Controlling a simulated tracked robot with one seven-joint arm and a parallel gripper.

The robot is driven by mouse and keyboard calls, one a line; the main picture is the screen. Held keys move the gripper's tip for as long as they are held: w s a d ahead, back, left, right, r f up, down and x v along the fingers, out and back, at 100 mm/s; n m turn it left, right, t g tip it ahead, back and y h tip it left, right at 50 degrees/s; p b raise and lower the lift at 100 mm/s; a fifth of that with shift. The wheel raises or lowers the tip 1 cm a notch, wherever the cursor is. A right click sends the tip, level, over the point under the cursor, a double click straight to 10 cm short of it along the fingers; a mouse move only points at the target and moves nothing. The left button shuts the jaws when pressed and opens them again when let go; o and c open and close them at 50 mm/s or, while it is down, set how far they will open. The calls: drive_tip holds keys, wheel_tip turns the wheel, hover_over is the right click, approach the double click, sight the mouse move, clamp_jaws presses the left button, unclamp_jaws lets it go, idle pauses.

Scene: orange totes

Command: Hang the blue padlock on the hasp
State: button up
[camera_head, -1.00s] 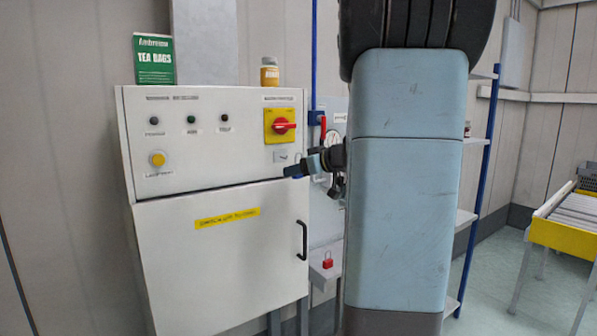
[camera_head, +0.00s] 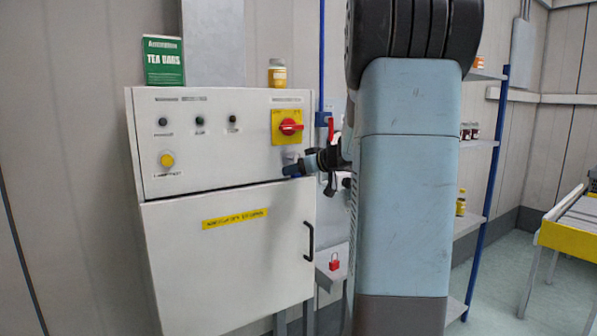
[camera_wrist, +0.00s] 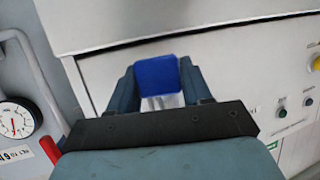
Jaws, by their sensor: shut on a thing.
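The blue padlock (camera_wrist: 157,76) sits between the two fingers of my gripper (camera_head: 291,168), which is shut on it. In the wrist view its blue body faces the camera, and a pale metallic part shows just below it; I cannot tell if this is the shackle. In the head view my gripper is in front of the upper right of the white cabinet (camera_head: 225,150), below the red rotary switch (camera_head: 290,127). A small grey plate (camera_head: 292,156), possibly the hasp, is partly hidden by the gripper. I cannot tell whether the padlock touches it.
A red padlock (camera_head: 334,263) stands on a low shelf right of the cabinet. The cabinet door has a black handle (camera_head: 309,240). A gauge (camera_wrist: 15,119) and bent pipe are close by in the wrist view. A tea box (camera_head: 163,60) and jar (camera_head: 277,73) stand on top.

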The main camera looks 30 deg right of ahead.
drive_tip(key=shift+w+f, duration=0.25)
drive_tip(key=shift+w, duration=0.7)
drive_tip(key=shift+a+f, duration=0.1)
drive_tip(key=shift+f, duration=0.05)
drive_tip(key=shift+w+a, duration=0.15)
drive_tip(key=shift+a, duration=0.05)
drive_tip(key=o, duration=1)
drive_tip(key=shift+c, duration=0.2)
drive_tip(key=shift+o, duration=0.4)
drive_tip(key=shift+s+d, duration=0.25)
drive_tip(key=shift+s, duration=0.2)
drive_tip(key=v, duration=1.3)
drive_tip(key=shift+s+r, duration=0.2)
drive_tip(key=shift+s, duration=0.05)
